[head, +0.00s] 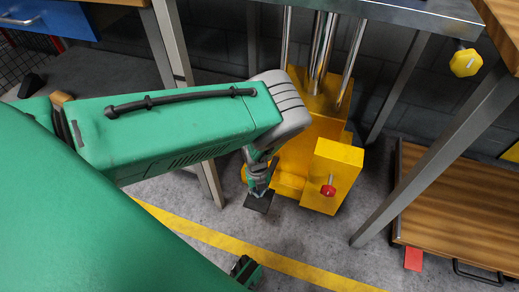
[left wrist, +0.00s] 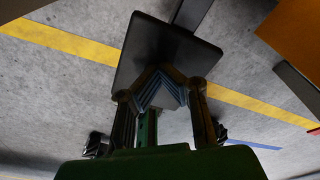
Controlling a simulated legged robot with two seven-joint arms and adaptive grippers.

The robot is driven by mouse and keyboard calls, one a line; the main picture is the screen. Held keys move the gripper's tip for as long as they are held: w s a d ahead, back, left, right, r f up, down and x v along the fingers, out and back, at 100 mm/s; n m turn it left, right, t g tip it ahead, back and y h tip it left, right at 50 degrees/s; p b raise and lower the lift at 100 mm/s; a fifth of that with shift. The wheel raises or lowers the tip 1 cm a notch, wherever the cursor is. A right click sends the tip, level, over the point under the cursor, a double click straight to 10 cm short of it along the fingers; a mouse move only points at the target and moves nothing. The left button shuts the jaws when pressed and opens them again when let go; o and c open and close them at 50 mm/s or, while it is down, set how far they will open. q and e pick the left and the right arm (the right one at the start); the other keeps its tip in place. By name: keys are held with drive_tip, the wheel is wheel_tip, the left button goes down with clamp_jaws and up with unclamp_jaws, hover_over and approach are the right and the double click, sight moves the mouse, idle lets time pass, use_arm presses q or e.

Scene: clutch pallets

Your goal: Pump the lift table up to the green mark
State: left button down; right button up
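The lift table has a yellow base (head: 312,130), chrome columns (head: 322,55) and a grey metal top (head: 420,12) at the upper edge of the head view. A yellow box with a red knob (head: 328,190) is at its front. A black foot pedal (head: 259,203) sticks out low at the left of the base; its dark square plate also fills the upper middle of the left wrist view (left wrist: 165,45). My left gripper (head: 257,187) is just over the pedal, its fingertips (left wrist: 166,72) drawn together, seemingly touching or nearly touching the plate. I see no green mark.
A yellow floor line (head: 230,247) crosses in front of the base. Grey table legs (head: 440,155) stand right of it, beside a wooden-topped low platform (head: 465,195) and a red card (head: 413,258). A yellow knob (head: 465,62) is at upper right. A blue drawer (head: 35,18) is at upper left.

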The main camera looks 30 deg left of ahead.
use_arm(q)
drive_tip(key=shift+w+a+r, duration=0.2)
drive_tip(key=shift+w+a, duration=0.2)
drive_tip(key=shift+a, duration=0.1)
drive_tip(key=shift+w+a+r, duration=0.15)
drive_tip(key=shift+w+a, duration=0.2)
drive_tip(key=shift+a, duration=0.1)
wheel_tip(320, 180, up, 12)
drive_tip(key=shift+w+a, duration=0.3)
drive_tip(key=shift+w, duration=0.05)
drive_tip(key=shift+f, duration=0.15)
idle(0.4)
